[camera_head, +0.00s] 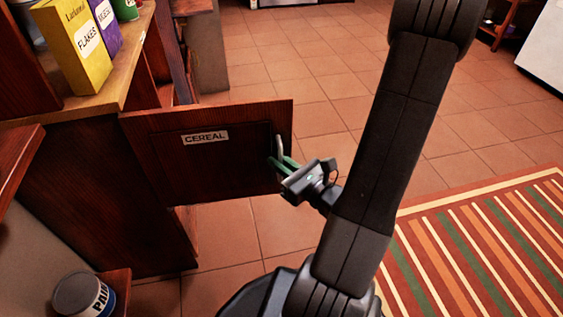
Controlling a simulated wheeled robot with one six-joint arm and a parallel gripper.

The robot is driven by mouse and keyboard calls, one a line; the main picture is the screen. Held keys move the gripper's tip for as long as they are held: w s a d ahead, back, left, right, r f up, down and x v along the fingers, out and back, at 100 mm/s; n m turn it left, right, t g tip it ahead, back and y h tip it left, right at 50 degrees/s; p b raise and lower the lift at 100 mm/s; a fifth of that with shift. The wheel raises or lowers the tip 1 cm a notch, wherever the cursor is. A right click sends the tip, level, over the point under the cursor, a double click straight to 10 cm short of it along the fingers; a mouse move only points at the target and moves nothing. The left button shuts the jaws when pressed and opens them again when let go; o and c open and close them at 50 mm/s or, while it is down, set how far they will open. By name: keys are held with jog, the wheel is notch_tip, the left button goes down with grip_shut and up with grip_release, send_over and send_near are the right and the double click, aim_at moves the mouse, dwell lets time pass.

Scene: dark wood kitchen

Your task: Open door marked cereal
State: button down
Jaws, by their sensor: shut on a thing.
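The dark wood door marked CEREAL (222,170) stands swung out from the cabinet at the left, its labelled face toward me. A white label (205,138) is near its top middle. A light metal handle (280,146) is at its right edge. My gripper (281,163), with green fingertips, is shut on the handle. The fingers partly cover the handle's lower part. The cabinet's inside is mostly hidden behind the door.
A paint can (82,294) sits at lower left. Tiled floor (290,60) is clear behind the door; a striped rug (490,240) lies right.

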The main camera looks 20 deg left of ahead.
jog(key=c, duration=1.6)
grip_release()
jog(key=shift+s, duration=0.1)
jog(key=shift+c, duration=0.2)
jog(key=p+v, duration=0.2)
jog(key=v, duration=1.1)
jog(key=shift+d, duration=0.3)
jog(key=shift+s, duration=0.1)
jog(key=b+x, duration=0.1)
jog(key=x, duration=1.1)
jog(key=shift+b, duration=0.4)
jog(key=shift+d, duration=0.1)
